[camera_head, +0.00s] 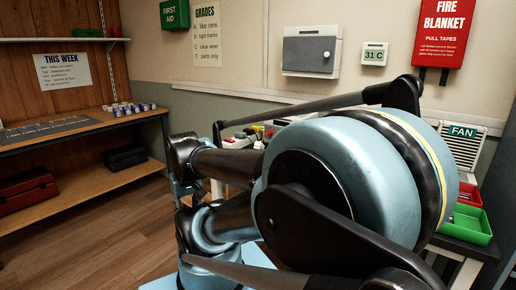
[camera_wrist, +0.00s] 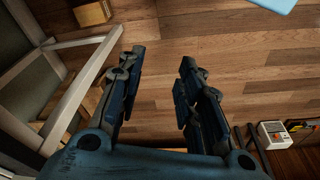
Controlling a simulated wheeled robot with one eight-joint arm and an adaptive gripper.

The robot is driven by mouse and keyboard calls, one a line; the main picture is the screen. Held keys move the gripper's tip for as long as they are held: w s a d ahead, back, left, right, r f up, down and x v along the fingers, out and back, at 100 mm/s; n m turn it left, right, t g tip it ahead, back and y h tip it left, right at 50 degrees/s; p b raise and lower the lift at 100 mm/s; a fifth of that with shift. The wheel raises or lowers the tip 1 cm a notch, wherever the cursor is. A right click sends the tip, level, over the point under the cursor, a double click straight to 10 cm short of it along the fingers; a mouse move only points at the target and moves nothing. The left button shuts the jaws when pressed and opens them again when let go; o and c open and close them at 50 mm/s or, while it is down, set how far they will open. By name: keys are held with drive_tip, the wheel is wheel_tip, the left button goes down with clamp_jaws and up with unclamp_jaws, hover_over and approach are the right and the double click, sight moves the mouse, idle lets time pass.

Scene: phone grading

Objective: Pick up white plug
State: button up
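I cannot make out the white plug for certain in either view. In the head view, a cluster of small white, red and yellow items (camera_head: 240,141) shows on a surface behind my arm; they are too small and partly hidden to tell apart. In the wrist view, my gripper (camera_wrist: 162,56) is open and empty, with its two fingers apart over the wooden floor. In the head view my large blue arm joint covers much of the middle and I cannot make out the gripper.
In the wrist view, a white boxy device (camera_wrist: 273,134) lies at the lower right, a pale metal frame (camera_wrist: 82,84) crosses the left, and a cardboard box (camera_wrist: 92,13) is at the top. A wooden shelf unit (camera_head: 95,182) stands left; a green tray (camera_head: 468,226) is at right.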

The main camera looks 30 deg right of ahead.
drive_tip(key=shift+o, duration=2.2)
drive_tip(key=shift+s+d+r, duration=0.1)
drive_tip(key=shift+d+r, duration=0.05)
drive_tip(key=shift+r, duration=0.3)
drive_tip(key=shift+s+d+r, duration=0.1)
drive_tip(key=shift+r, duration=0.35)
drive_tip(key=w+d+r+m+g, duration=0.1)
drive_tip(key=w+d+r+m, duration=0.4)
drive_tip(key=w+d+r, duration=0.6)
drive_tip(key=w+d+r+m+g, duration=0.1)
drive_tip(key=w+d+r+m, duration=0.3)
drive_tip(key=w+d+r, duration=0.75)
drive_tip(key=d+m, duration=0.3)
drive_tip(key=d, duration=1.5)
drive_tip(key=f, duration=1)
drive_tip(key=shift+s+a+f, duration=0.25)
drive_tip(key=shift+a+f, duration=0.05)
drive_tip(key=shift+f, duration=0.05)
drive_tip(key=shift+w+f, duration=0.15)
drive_tip(key=shift+f, duration=1.15)
drive_tip(key=shift+w+f, duration=0.1)
drive_tip(key=shift+f, duration=1.15)
